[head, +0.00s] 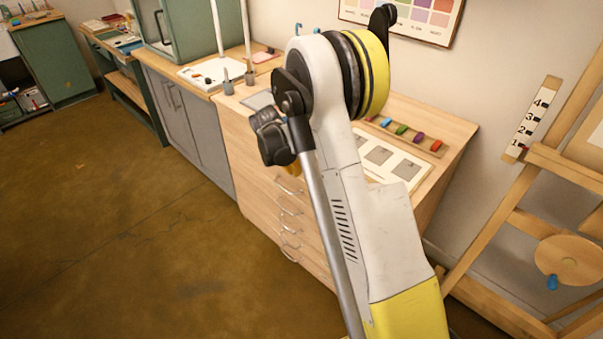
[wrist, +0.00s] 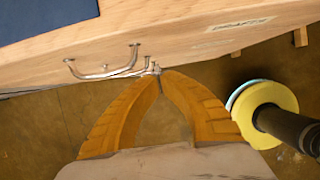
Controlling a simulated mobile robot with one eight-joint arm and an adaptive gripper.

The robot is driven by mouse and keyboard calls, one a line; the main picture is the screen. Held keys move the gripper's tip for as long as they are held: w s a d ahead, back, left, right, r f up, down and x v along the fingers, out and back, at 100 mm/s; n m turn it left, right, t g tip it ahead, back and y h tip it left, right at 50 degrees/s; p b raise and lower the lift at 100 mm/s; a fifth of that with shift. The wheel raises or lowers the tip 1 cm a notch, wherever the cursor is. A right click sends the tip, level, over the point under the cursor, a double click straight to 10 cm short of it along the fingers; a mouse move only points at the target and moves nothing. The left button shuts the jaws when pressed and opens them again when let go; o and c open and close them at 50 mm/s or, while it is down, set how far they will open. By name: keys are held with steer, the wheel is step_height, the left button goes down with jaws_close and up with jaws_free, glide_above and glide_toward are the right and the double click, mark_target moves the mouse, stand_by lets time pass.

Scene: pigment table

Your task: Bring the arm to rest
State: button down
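My gripper (wrist: 160,74) shows in the wrist view as two orange fingers that curve together, with their tips meeting. I see nothing held between them. Beyond the tips is the wooden drawer front (wrist: 190,45) with a metal handle (wrist: 103,72); whether the tips touch any metal there I cannot tell. In the head view my arm is raised and folded in front of the wooden drawer cabinet (head: 250,165), and it hides most of my gripper.
On the cabinet top, a wooden strip holds coloured blocks (head: 402,129) beside a white panel with grey squares (head: 408,170). Several drawer handles (head: 289,212) face the floor. A wooden easel (head: 480,240) stands at right. Open brown floor (head: 120,230) lies at left.

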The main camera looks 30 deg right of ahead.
steer(key=s+a+r+m+t+y, duration=0.1)
steer(key=s+a+r+m, duration=0.25)
steer(key=r, duration=0.35)
steer(key=s+a+r+m+t+p, duration=0.1)
steer(key=s+a+r+m, duration=0.25)
steer(key=r, duration=0.35)
steer(key=s+a+r+m+t+y, duration=0.1)
steer(key=s+a+r+m, duration=0.15)
steer(key=s+r, duration=0.35)
steer(key=s+a+r+m+t+y, duration=0.1)
steer(key=s+a+m, duration=0.3)
steer(key=s+m, duration=0.2)
steer(key=s+a+r+m+t+y, duration=0.1)
steer(key=s+a+m, duration=0.3)
steer(key=s, duration=0.5)
steer(key=shift+a+r+m+t, duration=0.2)
steer(key=shift+r+m+t, duration=0.35)
steer(key=shift+m, duration=0.3)
steer(key=shift+r, duration=0.1)
